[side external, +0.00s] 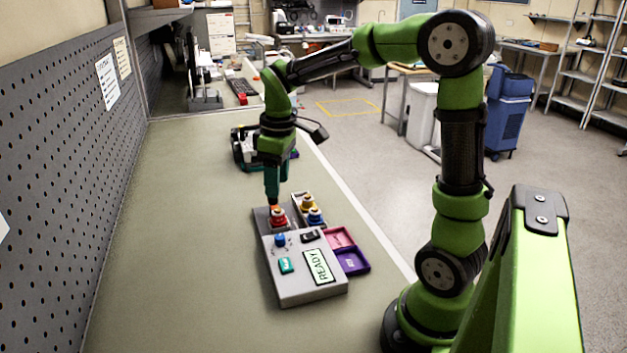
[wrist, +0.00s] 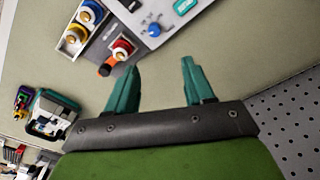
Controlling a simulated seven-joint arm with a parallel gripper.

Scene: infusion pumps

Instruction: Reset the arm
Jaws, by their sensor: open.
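My gripper (side external: 271,198) points down over the back edge of a grey pump box. In the wrist view its two teal fingers (wrist: 160,75) are spread apart, with only tabletop visible between them. A red-ringed part (side external: 279,215) sits at the box's back end, right by my gripper in the side view. In the wrist view the red-ringed part (wrist: 122,49) lies outside the fingers, beyond the left fingertip. An orange piece (wrist: 106,68) shows beside that fingertip. The grey pump box (side external: 310,290) carries a READY display (side external: 318,266), a green button (side external: 286,265) and a blue knob (side external: 280,240).
A small tray holds yellow-topped (side external: 307,201) and blue-topped (side external: 315,215) parts. Red (side external: 340,238) and purple (side external: 353,262) bins adjoin the box. A dark device (side external: 243,148) stands behind my gripper. A pegboard (side external: 60,180) borders the table's left; the table's front left is clear.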

